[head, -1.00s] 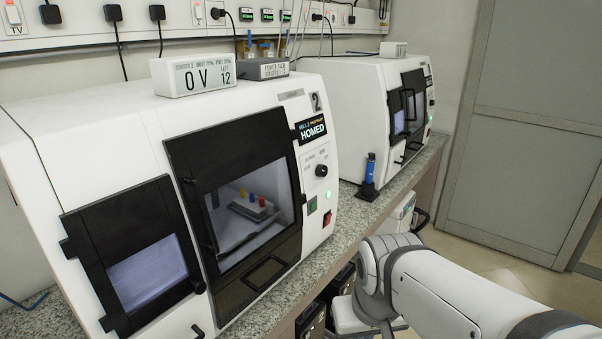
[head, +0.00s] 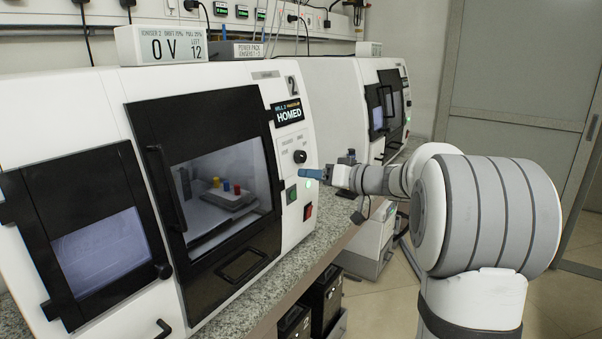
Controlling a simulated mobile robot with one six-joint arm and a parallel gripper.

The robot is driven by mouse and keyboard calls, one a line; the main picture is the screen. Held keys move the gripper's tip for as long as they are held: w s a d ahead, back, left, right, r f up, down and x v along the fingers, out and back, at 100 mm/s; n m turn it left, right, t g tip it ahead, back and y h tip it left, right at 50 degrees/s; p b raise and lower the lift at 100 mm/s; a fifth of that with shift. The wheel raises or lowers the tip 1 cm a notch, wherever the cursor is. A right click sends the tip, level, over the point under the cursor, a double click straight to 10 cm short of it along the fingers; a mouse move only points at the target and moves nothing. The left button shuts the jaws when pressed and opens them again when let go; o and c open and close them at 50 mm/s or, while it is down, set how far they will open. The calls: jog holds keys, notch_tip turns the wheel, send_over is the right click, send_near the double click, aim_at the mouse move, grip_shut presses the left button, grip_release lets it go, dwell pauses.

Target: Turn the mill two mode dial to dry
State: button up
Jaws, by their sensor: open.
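Mill two (head: 228,78) is the near white machine, marked with a 2 and a HOMED display. Its black mode dial (head: 300,156) is on the right-hand panel, under the display. The dial's pointer and the lettering around it are too small to read. My gripper (head: 308,173) reaches in from the right, its blue tip just below and right of the dial, in front of the panel. It looks apart from the dial, though depth is hard to judge. The gripper is open, with nothing seen between its fingers.
A green button (head: 291,194) and a red switch (head: 308,211) sit below the dial. A second white machine (head: 340,85) stands farther back. A dark holder with a tool (head: 347,157) stands on the counter behind my wrist. Open floor lies at the right.

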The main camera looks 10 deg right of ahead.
aim_at(303, 157)
jog(key=w+d+t, duration=0.3)
jog(key=w+d, duration=0.1)
jog(key=x, duration=0.7)
jog(key=shift+a+r+p, duration=0.1)
jog(key=shift+r+p, duration=0.25)
jog(key=shift+p, duration=0.05)
jog(key=shift+c, duration=0.3)
jog(key=c, duration=0.9)
